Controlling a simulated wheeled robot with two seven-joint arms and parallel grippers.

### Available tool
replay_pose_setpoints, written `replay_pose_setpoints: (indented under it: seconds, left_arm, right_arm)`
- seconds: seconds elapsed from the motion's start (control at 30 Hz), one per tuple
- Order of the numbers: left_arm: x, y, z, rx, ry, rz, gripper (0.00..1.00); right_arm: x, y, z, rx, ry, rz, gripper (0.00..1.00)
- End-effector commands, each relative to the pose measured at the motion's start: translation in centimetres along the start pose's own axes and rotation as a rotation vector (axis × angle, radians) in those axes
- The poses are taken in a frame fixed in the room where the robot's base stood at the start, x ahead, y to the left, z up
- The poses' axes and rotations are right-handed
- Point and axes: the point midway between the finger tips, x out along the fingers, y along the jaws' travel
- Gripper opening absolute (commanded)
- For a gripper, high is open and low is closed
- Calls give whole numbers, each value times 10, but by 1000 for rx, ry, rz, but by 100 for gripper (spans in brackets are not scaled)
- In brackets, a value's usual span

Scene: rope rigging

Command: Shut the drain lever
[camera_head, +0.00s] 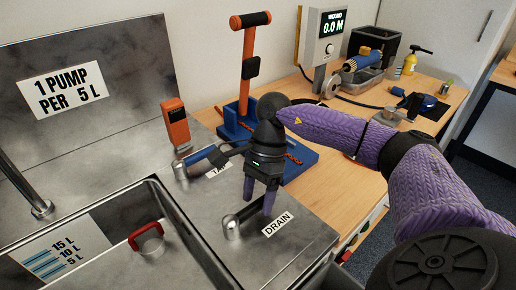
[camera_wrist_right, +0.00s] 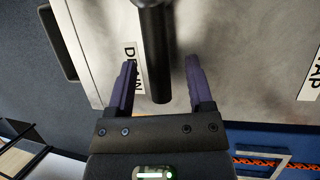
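The drain lever (camera_head: 232,227) is a metal post with a bar beside the DRAIN label (camera_head: 278,224), on the steel sink top. In the right wrist view the lever's dark round bar (camera_wrist_right: 155,50) lies between my right gripper's fingers, with a gap on each side. My right gripper (camera_head: 259,200) points down over the lever and is open. Its fingers partly hide the bar in the head view. The wrist view shows its purple fingers (camera_wrist_right: 160,72) apart and holding nothing. My left gripper is not in view.
The tap lever (camera_head: 207,156) with a blue grip stands behind, by an orange device (camera_head: 177,124). The sink basin (camera_head: 185,225) holds a red-handled plug or cup (camera_head: 147,238). A blue-based stand with an orange pump handle (camera_head: 249,65) is close behind my gripper.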

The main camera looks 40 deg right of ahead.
Motion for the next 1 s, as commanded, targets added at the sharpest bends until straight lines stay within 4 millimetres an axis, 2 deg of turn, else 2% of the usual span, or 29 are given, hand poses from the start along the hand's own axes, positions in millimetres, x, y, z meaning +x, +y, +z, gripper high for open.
replay_pose_setpoints:
  seconds: [0.27, 0.37, 0.5, 0.6, 0.7, 1.0]
  left_arm:
    - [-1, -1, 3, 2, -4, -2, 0]
    - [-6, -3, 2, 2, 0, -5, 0]
    - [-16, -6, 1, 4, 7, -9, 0]
    - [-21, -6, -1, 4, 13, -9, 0]
    - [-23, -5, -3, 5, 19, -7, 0]
    - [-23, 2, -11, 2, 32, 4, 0]
  right_arm:
    - [-3, 0, 0, 1, 0, 0, 67]
    - [-22, 0, 1, 0, 0, -3, 67]
    - [-61, 0, 2, 1, -2, -5, 67]
    - [-82, 0, 2, 0, -2, -3, 67]
    - [-95, 0, 1, 0, -1, -2, 67]
    - [-99, 0, 0, 0, 0, 1, 67]
